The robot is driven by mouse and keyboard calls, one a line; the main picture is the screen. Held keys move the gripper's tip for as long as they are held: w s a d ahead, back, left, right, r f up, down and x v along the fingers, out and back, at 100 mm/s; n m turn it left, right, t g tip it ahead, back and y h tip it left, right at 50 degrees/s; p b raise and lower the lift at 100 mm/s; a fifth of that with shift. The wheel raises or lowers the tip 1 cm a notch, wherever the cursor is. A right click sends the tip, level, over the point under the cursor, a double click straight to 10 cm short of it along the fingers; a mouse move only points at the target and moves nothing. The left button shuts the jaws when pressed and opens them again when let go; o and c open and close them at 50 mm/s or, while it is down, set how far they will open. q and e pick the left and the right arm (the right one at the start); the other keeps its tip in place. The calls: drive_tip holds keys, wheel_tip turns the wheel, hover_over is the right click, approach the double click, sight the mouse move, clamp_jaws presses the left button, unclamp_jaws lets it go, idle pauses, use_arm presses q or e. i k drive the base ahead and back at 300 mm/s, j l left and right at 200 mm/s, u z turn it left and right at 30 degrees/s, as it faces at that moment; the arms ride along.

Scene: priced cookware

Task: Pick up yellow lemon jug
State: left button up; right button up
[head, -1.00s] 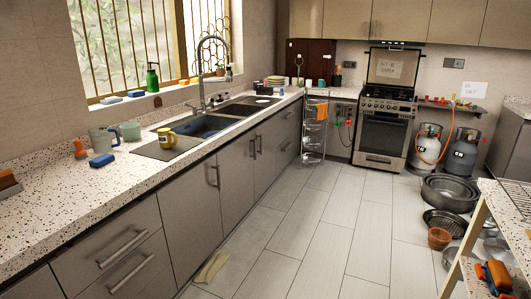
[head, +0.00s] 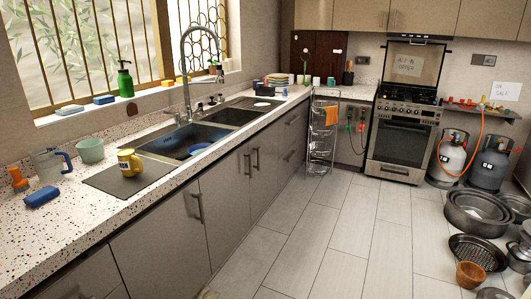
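A yellow jug (head: 129,162) stands upright on the dark drainboard (head: 115,183) left of the sink, on the speckled counter. A dark mark shows on its side, too small to read. Its handle seems to be on its right side. Neither of my grippers shows in the head view, and nothing touches the jug.
A grey-white jug with a blue handle (head: 48,165), a green cup (head: 90,150), a blue sponge (head: 41,196) and an orange item (head: 18,178) stand left of the drainboard. The sink (head: 185,140) lies to its right. Floor (head: 325,225) before the cabinets is clear; pots (head: 478,212) sit right.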

sight(127, 158)
drive_tip(key=i+u, duration=0.25)
drive_tip(key=i, duration=0.15)
drive_tip(key=i+l+u, duration=0.4)
drive_tip(key=i+u, duration=0.15)
drive_tip(key=i, duration=0.15)
